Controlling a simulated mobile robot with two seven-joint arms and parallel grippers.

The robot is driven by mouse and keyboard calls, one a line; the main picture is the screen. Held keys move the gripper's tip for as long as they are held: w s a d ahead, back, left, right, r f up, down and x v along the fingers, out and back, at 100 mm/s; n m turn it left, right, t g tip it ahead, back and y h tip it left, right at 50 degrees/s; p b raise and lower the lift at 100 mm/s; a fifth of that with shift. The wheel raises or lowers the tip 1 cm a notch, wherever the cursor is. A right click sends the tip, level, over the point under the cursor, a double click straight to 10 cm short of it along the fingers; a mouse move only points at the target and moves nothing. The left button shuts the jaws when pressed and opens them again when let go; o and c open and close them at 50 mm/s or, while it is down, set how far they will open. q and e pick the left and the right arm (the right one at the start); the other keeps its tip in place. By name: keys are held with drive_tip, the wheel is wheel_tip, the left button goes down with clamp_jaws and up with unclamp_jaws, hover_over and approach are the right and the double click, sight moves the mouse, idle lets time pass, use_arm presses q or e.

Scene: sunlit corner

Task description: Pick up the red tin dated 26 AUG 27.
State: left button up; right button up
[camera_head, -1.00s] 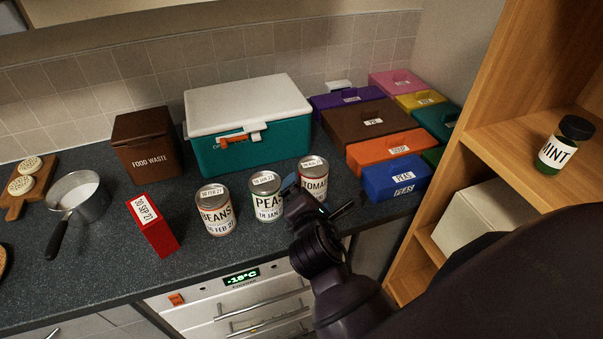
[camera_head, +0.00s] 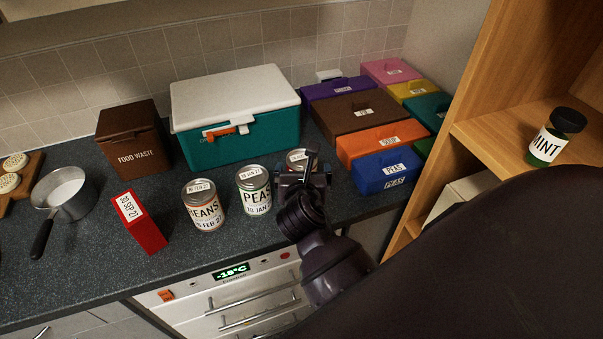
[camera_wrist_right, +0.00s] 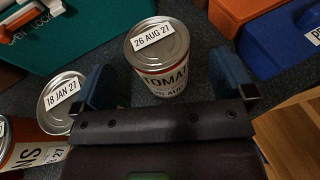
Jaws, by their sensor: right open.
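The tin dated 26 AUG 27 (camera_wrist_right: 160,62) stands upright in the right wrist view, with a silver lid and a TOMATO label. In the head view only its lid and a little of its top (camera_head: 297,157) show behind my right gripper. My right gripper (camera_head: 301,172) is open, with its blue fingers (camera_wrist_right: 165,86) either side of the tin in the wrist view and gaps at both sides. The gripper body hides the tin's lower part. My left gripper is not in view.
A PEAS tin (camera_head: 254,190) and a BEANS tin (camera_head: 204,207) stand left of it. A blue box (camera_head: 384,176) is close on the right. A teal cooler (camera_head: 240,130) stands behind. A red carton (camera_head: 140,225) is further left.

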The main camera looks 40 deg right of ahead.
sight(302, 162)
drive_tip(key=shift+x, duration=2.85)
drive_tip(key=shift+w+a, duration=0.15)
drive_tip(key=shift+r, duration=0.1)
drive_tip(key=c, duration=1.5)
drive_tip(key=shift+o, duration=0.2)
